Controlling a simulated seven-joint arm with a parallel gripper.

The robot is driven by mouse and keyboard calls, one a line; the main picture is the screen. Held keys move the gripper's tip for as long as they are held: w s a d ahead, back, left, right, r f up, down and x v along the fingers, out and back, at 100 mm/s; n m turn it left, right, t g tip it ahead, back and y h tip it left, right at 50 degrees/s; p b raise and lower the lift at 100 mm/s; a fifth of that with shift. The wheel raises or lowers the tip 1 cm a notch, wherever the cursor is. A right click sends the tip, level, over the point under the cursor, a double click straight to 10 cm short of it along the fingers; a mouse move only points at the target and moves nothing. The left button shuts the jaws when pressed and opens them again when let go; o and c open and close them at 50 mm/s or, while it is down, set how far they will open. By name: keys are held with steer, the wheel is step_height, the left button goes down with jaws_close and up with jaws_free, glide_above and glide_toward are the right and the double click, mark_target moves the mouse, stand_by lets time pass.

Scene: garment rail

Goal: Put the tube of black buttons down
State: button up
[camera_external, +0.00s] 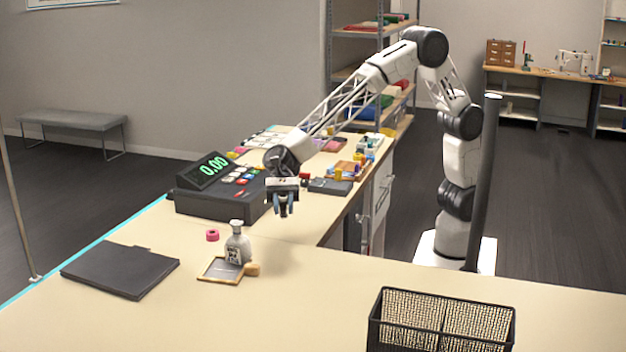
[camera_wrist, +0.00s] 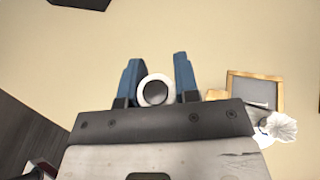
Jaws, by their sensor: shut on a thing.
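My gripper (camera_external: 284,207) hangs above the counter, just right of the cash register in the external view. In the wrist view my gripper (camera_wrist: 157,84) has its blue fingers on both sides of a round white-rimmed end with a dark centre, the tube of black buttons (camera_wrist: 155,92). The fingers are shut on it. The rest of the tube is hidden behind the gripper body. In the external view the tube is too small to tell apart from the fingers. The pale counter (camera_external: 330,300) below the gripper is bare.
A black folder (camera_external: 120,270) lies left. A wire basket (camera_external: 441,322) stands front right. The cash register (camera_external: 222,187) is close to the gripper.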

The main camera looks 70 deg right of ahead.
steer(key=shift+n+g+h, duration=0.5)
steer(key=shift+n+g, duration=0.2)
steer(key=s+a+f, duration=0.2)
steer(key=s+f, duration=0.1)
steer(key=f, duration=0.1)
steer(key=s+a+f, duration=0.3)
steer(key=s+f, duration=0.1)
steer(key=s+a+f, duration=0.2)
steer(key=s+f, duration=0.1)
steer(key=s, duration=0.1)
steer(key=shift+a+f, duration=0.3)
steer(key=shift+f, duration=0.1)
steer(key=shift+a, duration=0.1)
steer(key=w+a, duration=0.2)
steer(key=a, duration=0.2)
steer(key=w+a+f, duration=0.1)
steer(key=w+a, duration=0.1)
steer(key=a, duration=0.3)
steer(key=w+a, duration=0.2)
steer(key=a, duration=0.3)
steer(key=shift+w+a+f, duration=0.15)
steer(key=shift+w+f, duration=0.05)
steer(key=shift+w, duration=0.15)
steer(key=shift+f, duration=0.1)
steer(key=shift+f, duration=1.7)
steer(key=shift+f, duration=0.1)
steer(key=o, duration=0.9)
